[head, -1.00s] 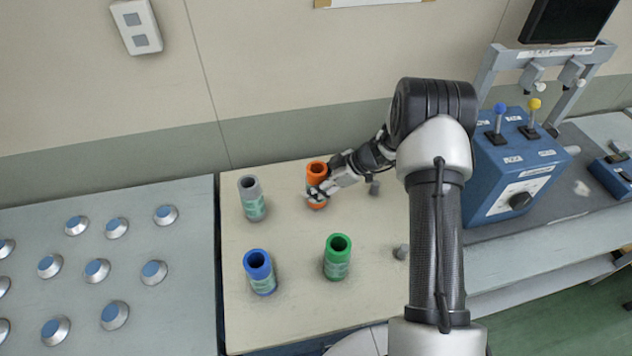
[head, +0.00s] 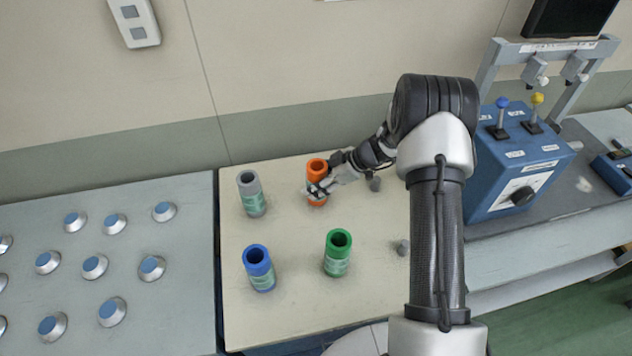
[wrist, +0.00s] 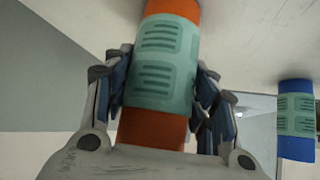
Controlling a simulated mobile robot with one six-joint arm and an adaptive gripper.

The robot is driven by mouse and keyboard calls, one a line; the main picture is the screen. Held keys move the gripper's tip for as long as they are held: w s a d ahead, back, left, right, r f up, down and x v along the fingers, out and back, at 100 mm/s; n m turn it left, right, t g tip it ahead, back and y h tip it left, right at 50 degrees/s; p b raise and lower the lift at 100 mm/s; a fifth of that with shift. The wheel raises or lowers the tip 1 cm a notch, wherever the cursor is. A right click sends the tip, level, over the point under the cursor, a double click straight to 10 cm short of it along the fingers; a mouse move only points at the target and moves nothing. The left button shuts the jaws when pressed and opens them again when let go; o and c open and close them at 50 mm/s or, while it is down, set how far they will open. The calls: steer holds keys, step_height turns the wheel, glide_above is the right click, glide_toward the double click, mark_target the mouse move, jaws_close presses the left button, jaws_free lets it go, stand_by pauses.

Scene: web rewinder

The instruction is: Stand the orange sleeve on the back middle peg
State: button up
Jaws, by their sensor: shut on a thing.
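The orange sleeve (head: 317,169) is upright at the back middle of the cream table, between the grey sleeve and a bare grey peg. In the wrist view the orange sleeve (wrist: 160,128) with its green label fills the space between the fingers. My gripper (head: 318,189) is shut on its lower half from the right; the fingers (wrist: 160,95) press on both sides of it. The back middle peg is not visible; the sleeve's foot is partly covered by the gripper, so I cannot tell whether the sleeve is around a peg.
A grey sleeve (head: 251,194), a blue sleeve (head: 259,268) and a green sleeve (head: 337,253) stand upright on the table (head: 300,315). Bare pegs show at the back right (head: 375,184) and front right (head: 402,247). A blue control box (head: 520,170) stands right of my arm.

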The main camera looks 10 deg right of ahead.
steer(key=o, duration=1.5)
steer(key=shift+c, duration=0.2)
steer(key=shift+f, duration=0.1)
steer(key=v, duration=1.2)
steer(key=s+a+r+m+g+h, duration=0.1)
steer(key=s+a+r+m+h, duration=0.2)
steer(key=s+r, duration=0.55)
steer(key=s+a+r+m+h, duration=0.1)
steer(key=s+a+r+m, duration=0.2)
steer(key=s+a+r, duration=0.35)
steer(key=s+d+r+m+t+h, duration=0.1)
steer(key=s+r+m+h, duration=0.1)
steer(key=s, duration=0.7)
steer(key=s+d+r+m+t+h, duration=0.1)
steer(key=s+r+m, duration=0.3)
steer(key=s, duration=0.4)
steer(key=shift+s+m+h, duration=0.4)
steer(key=shift+m+h, duration=0.2)
steer(key=shift+m, duration=0.2)
